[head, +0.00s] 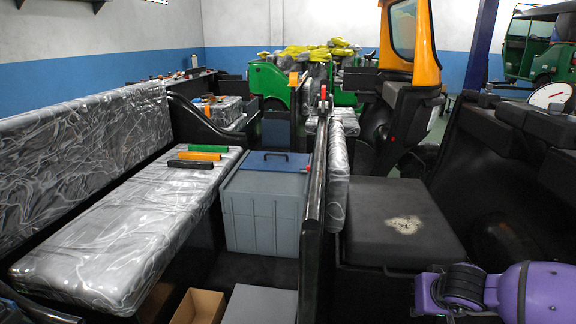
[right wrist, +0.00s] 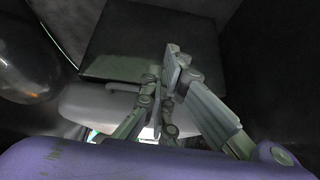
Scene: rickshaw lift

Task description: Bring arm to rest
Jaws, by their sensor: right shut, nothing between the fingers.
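My right arm (head: 530,292) shows in the head view as purple and dark links at the lower right corner, beside the black seat. The fingers of my right gripper (right wrist: 169,78) show in the right wrist view, grey and jointed. They are shut with nothing held. Behind them are a dark flat panel (right wrist: 125,45) and a pale grey rounded part (right wrist: 100,102). I cannot tell whether the fingers touch either one. My left gripper is not in view.
A black seat (head: 395,215) with a worn patch lies left of my right arm. A dark bulky body (head: 500,155) stands behind the arm. A grey bin (head: 262,205), a plastic-wrapped bench (head: 120,240) and an open cardboard box (head: 200,305) are further left.

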